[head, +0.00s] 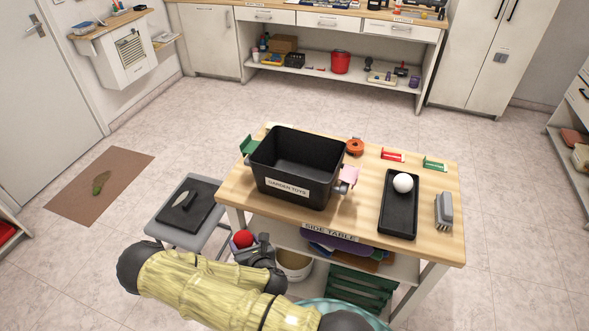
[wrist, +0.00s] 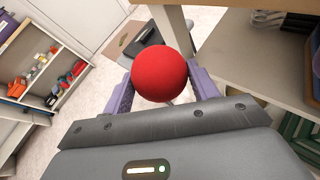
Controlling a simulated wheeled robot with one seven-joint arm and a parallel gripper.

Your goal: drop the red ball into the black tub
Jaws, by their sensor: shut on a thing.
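The red ball (head: 243,238) is held in my gripper (head: 247,245), low at the left front corner of the side table, below the level of its top. In the wrist view the red ball (wrist: 159,67) sits between the two purple fingers of my gripper (wrist: 160,85). The black tub (head: 300,163), labelled "GARDEN TOYS", stands on the left part of the side table (head: 350,208). The tub's visible inside looks empty; part of its floor is hidden by the front wall. My gripper is in front of and below the tub.
The tabletop edge overhangs near my gripper; it shows at the top of the wrist view (wrist: 235,4). A grey stool (head: 185,212) stands left of the table. A black tray (head: 398,215) with a white ball (head: 403,183) and a grey brush (head: 444,211) lie right of the tub.

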